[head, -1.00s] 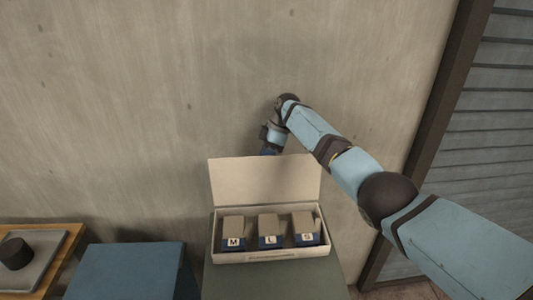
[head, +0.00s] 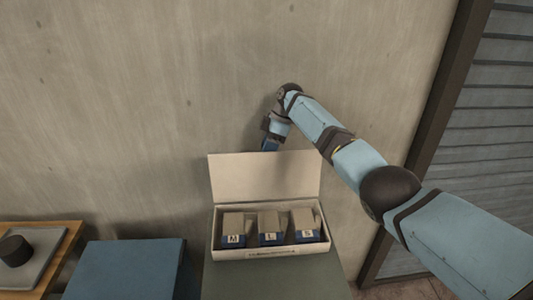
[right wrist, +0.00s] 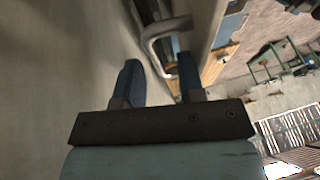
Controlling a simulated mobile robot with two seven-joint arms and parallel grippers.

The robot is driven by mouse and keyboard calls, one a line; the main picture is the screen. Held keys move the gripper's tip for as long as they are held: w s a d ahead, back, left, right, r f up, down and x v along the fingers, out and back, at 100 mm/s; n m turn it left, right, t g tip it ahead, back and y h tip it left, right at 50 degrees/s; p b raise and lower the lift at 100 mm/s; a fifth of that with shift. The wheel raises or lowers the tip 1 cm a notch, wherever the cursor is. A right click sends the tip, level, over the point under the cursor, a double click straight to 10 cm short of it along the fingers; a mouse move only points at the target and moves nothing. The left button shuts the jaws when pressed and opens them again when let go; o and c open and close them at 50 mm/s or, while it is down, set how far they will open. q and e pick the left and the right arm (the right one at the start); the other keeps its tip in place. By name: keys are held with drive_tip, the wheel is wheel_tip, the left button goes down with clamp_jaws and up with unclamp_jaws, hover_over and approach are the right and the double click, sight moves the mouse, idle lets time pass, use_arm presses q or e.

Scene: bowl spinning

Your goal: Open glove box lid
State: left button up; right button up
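The glove box (head: 270,253) is a cream carton on a grey-green stand. Its lid (head: 265,178) stands upright at the back edge, so the box is open. Inside sit three small packs with letter labels M (head: 233,222), L (head: 270,222) and S (head: 305,220). My right gripper (head: 269,147) is just above and behind the lid's top edge, near the wall; its tips are partly hidden. In the right wrist view, the right gripper (right wrist: 157,68) has its two blue fingers apart with nothing held between them. My left gripper is not in view.
A blue block-like stand (head: 125,268) is left of the box. A wooden table with a grey tray (head: 45,262) and a dark round object (head: 15,249) is farther left. The wall (head: 130,100) rises behind. A grey bent bar (right wrist: 158,40) lies beyond my fingers in the wrist view.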

drive_tip(key=b+v, duration=0.2)
drive_tip(key=v, duration=0.9)
drive_tip(key=shift+d+r, duration=0.15)
drive_tip(key=shift+r, duration=0.2)
drive_tip(key=shift+f, duration=0.1)
